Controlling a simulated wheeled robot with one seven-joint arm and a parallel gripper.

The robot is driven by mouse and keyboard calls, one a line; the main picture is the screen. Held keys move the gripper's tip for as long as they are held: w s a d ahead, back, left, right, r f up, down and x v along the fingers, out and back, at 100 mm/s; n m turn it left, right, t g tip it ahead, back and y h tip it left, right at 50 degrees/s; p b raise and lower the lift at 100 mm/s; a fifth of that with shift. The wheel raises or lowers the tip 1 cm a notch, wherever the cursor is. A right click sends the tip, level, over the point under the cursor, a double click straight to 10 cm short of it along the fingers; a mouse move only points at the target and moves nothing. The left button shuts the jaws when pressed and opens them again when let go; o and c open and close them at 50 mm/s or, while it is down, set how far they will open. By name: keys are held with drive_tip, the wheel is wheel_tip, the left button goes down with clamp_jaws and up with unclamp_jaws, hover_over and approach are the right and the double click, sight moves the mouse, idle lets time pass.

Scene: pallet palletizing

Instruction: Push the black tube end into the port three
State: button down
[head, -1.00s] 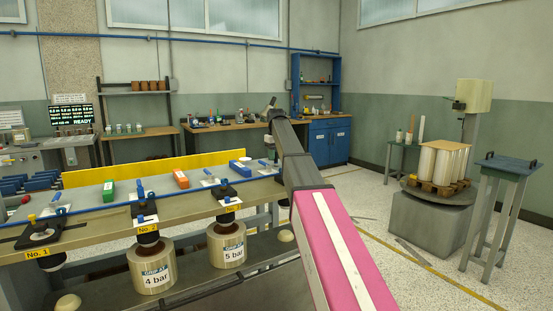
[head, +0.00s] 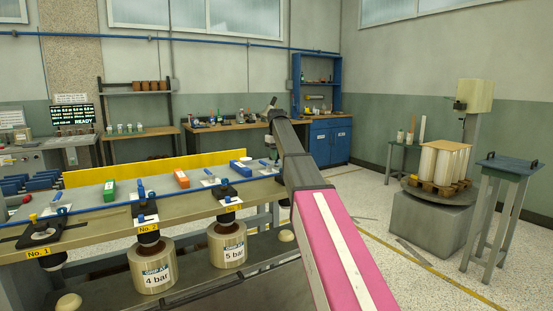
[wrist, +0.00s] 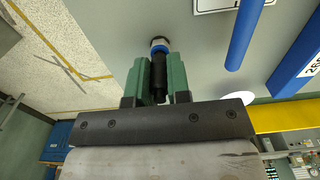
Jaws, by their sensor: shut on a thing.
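In the wrist view my gripper (wrist: 157,75) has its two green fingers shut on the black tube end (wrist: 158,78). The tube end points away from the gripper. A pale and blue collar (wrist: 159,49) shows at its tip, with a small dark round spot just beyond it. I cannot tell whether the tip is inside an opening. In the head view a black fitting (head: 228,193) stands at the bench edge above the partly legible No. 3 label (head: 234,208). My gripper is not clearly visible in the head view, where my arm crosses the bench's right end.
A loaded pallet (head: 437,188) and a blue-topped stand (head: 512,164) are at right. Blue bars (wrist: 247,35) lie near my gripper in the wrist view.

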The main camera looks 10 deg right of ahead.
drive_tip(key=shift+r, duration=2.15)
drive_tip(key=c, duration=1.7)
unclamp_jaws()
clamp_jaws()
